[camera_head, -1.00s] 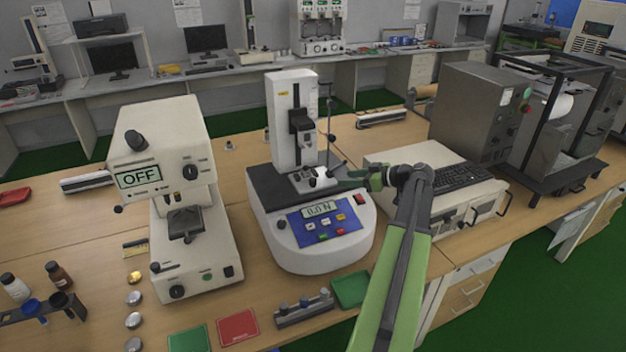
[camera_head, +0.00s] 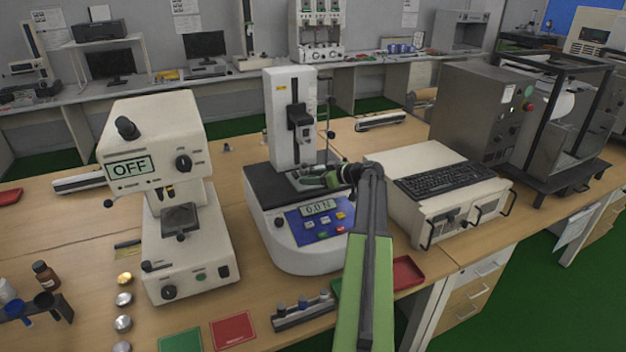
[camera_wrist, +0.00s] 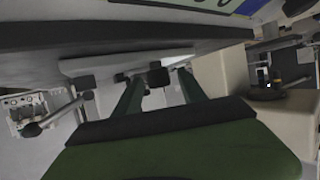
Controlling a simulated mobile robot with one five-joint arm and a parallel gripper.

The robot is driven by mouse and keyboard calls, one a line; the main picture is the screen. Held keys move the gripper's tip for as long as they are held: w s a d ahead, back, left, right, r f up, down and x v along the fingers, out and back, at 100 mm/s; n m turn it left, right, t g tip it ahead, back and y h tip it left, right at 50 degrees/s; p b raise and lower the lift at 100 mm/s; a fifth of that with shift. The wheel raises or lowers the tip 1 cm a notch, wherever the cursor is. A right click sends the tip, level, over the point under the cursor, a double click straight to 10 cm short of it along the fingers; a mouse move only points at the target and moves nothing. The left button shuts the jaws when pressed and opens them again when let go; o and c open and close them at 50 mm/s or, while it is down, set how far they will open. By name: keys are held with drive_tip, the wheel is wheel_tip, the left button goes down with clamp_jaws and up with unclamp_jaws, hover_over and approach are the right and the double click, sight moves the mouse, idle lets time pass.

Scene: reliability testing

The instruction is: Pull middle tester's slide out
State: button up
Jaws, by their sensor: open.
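The middle tester (camera_head: 290,130) is a white machine with a vertical column, a dark carriage on it and a blue panel reading 0.0 N. My gripper (camera_head: 310,178) is low in front of the column, at the tester's stage, and hides much of the small slide area there. In the wrist view, my green gripper fingers (camera_wrist: 160,80) are open and parallel. A small dark knob (camera_wrist: 158,75) shows between them, near a pale grey plate (camera_wrist: 130,62). I cannot tell whether the fingers touch it.
A white tester reading OFF (camera_head: 165,190) stands to the left. A beige unit with a keyboard (camera_head: 448,180) stands to the right. Bare wood (camera_head: 75,225) shows at the left.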

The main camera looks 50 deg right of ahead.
clamp_jaws()
idle(1.4)
